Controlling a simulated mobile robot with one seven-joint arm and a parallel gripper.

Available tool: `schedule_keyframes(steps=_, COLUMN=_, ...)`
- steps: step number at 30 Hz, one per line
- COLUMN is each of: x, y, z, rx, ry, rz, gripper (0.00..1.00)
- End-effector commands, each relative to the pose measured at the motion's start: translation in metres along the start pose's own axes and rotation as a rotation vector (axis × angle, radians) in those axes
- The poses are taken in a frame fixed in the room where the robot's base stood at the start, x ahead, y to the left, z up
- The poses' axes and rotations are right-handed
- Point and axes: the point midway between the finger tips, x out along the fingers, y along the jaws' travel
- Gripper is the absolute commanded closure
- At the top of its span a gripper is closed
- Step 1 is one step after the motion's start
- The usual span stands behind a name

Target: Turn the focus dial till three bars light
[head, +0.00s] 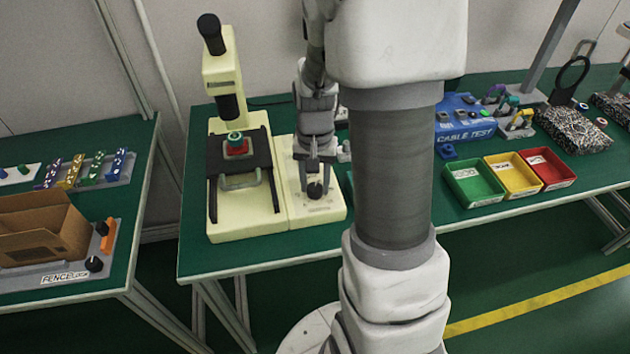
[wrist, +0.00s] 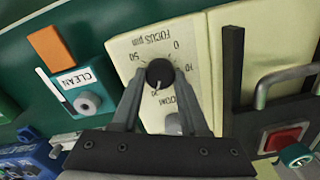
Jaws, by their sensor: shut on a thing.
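The focus dial (wrist: 159,74) is a round black knob on a cream control panel (wrist: 120,48) marked FOCUS, with numbers around it. In the head view the dial (head: 315,190) sits low on the panel to the right of the cream microscope (head: 223,82). My gripper (wrist: 160,80) points down at the panel, shut on the dial with one finger on each side. My gripper (head: 314,176) also shows in the head view, at the end of my arm. No lit bars can be made out. A second, grey knob (wrist: 173,123) marked ZOOM is partly hidden by my gripper.
A red and green part (head: 236,147) sits on the black stage beside the panel. A box marked CLEAN (wrist: 75,92) stands close to the panel. Green, yellow and red trays (head: 474,182) and a blue CABLE TEST unit (head: 465,122) are to the right.

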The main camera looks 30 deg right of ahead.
Motion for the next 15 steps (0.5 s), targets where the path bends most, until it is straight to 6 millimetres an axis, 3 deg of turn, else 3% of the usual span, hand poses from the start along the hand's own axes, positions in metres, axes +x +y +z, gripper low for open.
schedule_keyframes(steps=2, x=-0.0007, y=-0.0004, z=-0.0005, rx=0.000, ry=0.002, rz=-0.001, gripper=1.00)
schedule_keyframes(steps=3, x=-0.0007, y=-0.0004, z=-0.0005, rx=-0.001, ry=0.002, rz=-0.001, gripper=0.49)
schedule_keyframes(steps=6, x=-0.0006, y=-0.0003, z=-0.0005, rx=-0.001, ry=0.002, rz=-0.001, gripper=0.31)
schedule_keyframes(steps=7, x=-0.0005, y=-0.0003, z=-0.0004, rx=-0.001, ry=0.001, rz=-0.001, gripper=0.26)
schedule_keyframes(steps=15, x=-0.0006, y=-0.0001, z=-0.0002, rx=-0.001, ry=0.001, rz=0.000, gripper=0.26)
